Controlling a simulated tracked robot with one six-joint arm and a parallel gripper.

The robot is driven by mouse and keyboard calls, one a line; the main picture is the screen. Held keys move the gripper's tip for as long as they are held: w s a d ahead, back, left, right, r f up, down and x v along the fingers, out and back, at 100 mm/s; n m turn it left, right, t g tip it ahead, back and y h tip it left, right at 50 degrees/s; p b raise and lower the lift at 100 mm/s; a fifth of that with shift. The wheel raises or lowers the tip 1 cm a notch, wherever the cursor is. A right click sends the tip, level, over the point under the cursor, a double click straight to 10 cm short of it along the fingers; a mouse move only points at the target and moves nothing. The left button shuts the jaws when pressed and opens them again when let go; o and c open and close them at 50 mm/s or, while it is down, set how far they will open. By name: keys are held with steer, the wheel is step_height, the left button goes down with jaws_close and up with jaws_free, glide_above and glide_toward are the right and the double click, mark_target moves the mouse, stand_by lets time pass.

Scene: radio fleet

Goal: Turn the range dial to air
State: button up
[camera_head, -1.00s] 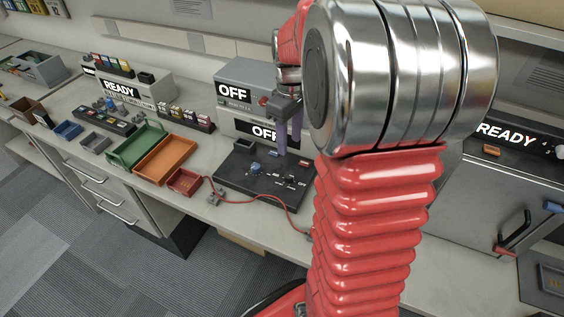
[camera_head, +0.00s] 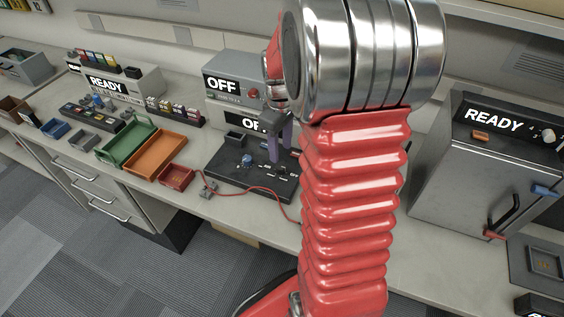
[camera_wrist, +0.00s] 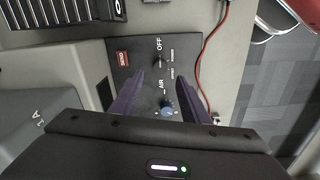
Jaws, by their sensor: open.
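The dark control panel (camera_head: 225,172) lies on the bench in front of the grey OFF unit. A blue knob (camera_wrist: 167,108) on it stands near the white AIR lettering (camera_wrist: 162,87); it also shows in the head view (camera_head: 247,160). A small dark control (camera_wrist: 158,63) is beside the OFF lettering. I cannot tell for certain which control is the range dial. My gripper (camera_wrist: 160,76) is open, its purple fingers pointing down over the panel, with the blue knob seen between them in the wrist view. In the head view my gripper (camera_head: 276,158) is right of that knob.
A red tray (camera_head: 176,177), an orange tray (camera_head: 160,155) and a green tray (camera_head: 125,145) stand to the left. A grey READY unit (camera_head: 460,180) stands to the right.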

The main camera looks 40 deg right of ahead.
mark_target(281, 166)
step_height(281, 166, down, 7)
steer(key=shift+f, duration=0.15)
steer(key=shift+c, duration=0.5)
steer(key=c, duration=0.9)
steer(key=shift+d, duration=0.15)
steer(key=shift+c, duration=0.3)
